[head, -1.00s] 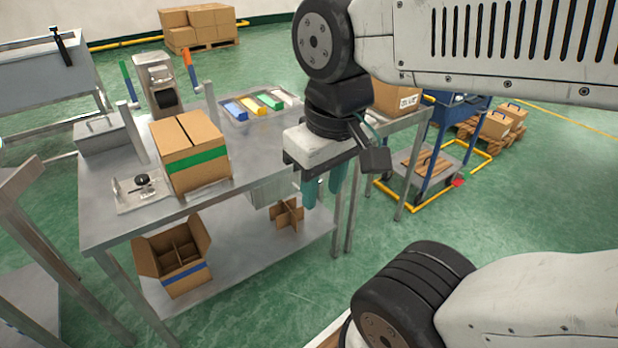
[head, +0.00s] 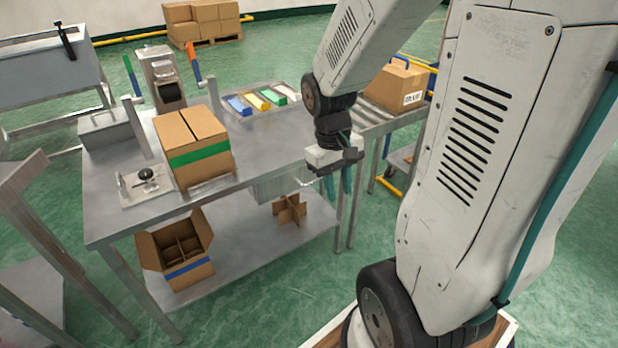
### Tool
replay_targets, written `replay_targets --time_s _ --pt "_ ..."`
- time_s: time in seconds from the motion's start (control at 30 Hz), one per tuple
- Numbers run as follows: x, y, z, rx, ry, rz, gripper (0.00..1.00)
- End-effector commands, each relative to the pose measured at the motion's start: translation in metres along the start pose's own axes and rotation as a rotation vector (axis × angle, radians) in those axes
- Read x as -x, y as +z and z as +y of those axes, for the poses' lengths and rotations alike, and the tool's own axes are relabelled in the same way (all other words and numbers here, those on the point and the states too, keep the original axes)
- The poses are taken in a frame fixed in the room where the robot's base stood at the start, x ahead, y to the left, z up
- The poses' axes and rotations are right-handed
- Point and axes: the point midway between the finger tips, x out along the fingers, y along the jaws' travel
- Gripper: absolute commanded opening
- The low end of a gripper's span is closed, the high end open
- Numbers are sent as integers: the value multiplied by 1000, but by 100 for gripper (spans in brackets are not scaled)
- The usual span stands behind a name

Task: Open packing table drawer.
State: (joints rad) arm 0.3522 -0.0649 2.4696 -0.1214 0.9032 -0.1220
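The packing table (head: 270,140) is a grey metal table with a lower shelf. Its drawer (head: 277,188) is a grey metal box under the right part of the tabletop, and it looks shut. A light handle (head: 305,181) shows at its right end, partly close to my gripper in the picture. My gripper (head: 338,190) points down just off the table's right front edge, with two teal fingers apart and nothing visible between them. It looks to be to the right of the drawer handle; I cannot tell whether they touch.
A carton with a green band (head: 200,157) stands on the tabletop near a metal fixture (head: 146,186). An open carton (head: 176,250) and a cardboard divider (head: 290,210) sit on the lower shelf. A roller conveyor (head: 375,118) with a carton (head: 398,85) stands behind my arm.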

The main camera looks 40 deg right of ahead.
Motion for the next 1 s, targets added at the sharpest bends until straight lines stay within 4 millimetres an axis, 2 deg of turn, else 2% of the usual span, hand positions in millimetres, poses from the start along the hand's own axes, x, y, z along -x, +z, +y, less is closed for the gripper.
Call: replay_targets --time_s 0.03,0.1,0.27,0.4,0.6,0.7,0.8,0.87,0.93,1.0 --pt "-19 -14 12 17 3 -1 28" --pt "-42 -33 28 57 13 21 28" --pt "-102 -75 64 178 37 93 28" --pt "-158 -108 92 314 65 186 28" --pt "-238 -152 119 546 129 375 28" --pt "-274 -172 126 676 186 502 28" --pt "-302 -194 128 815 279 661 28" --pt "-311 -206 127 897 355 763 28" --pt "-310 -222 124 986 464 887 28" --pt "-299 -237 120 1066 595 1004 28"
